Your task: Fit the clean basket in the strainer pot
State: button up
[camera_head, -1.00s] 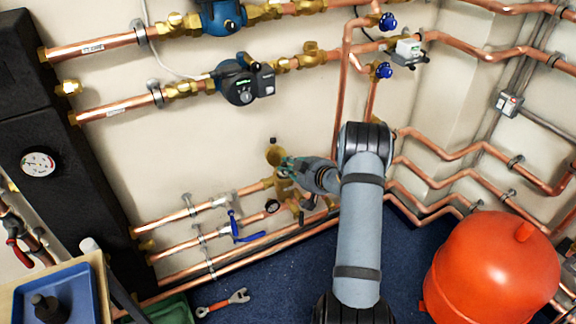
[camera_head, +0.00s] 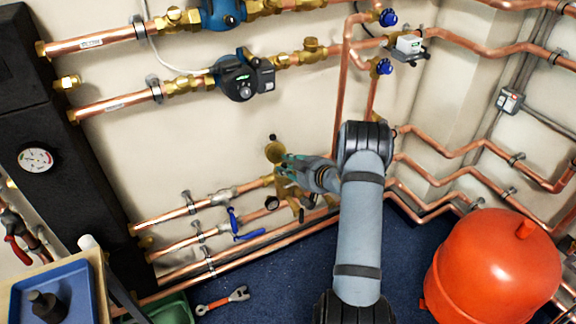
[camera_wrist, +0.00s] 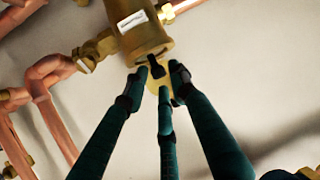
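The strainer pot is a brass body with a white label (camera_wrist: 140,30) at the top of the wrist view. It also shows among the lower pipes in the head view (camera_head: 283,187), partly hidden by my gripper. A yellowish round piece (camera_wrist: 158,88) with a dark knob sits at the pot's lower end, between my fingers. I cannot tell whether it is the clean basket or how deep it sits. My gripper (camera_wrist: 160,78) has its teal fingers spread around this piece, with the tips close to the pot. It shows in the head view (camera_head: 286,167) too.
A brass round piece (camera_head: 274,152) is at the wall just above my fingertips. A blue-handled valve (camera_head: 240,228) is left of the pot. A blue tray (camera_head: 75,285) holds a dark part. A wrench (camera_head: 222,300) lies on the floor. A red tank (camera_head: 490,265) stands at right.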

jog(key=shift+o, duration=1.3)
jog(key=shift+s, duration=0.1)
jog(key=v, duration=1.2)
jog(key=x, duration=1.2)
jog(key=shift+a, duration=0.1)
jog(key=shift+r+p, duration=0.6)
jog(key=shift+r, duration=0.3)
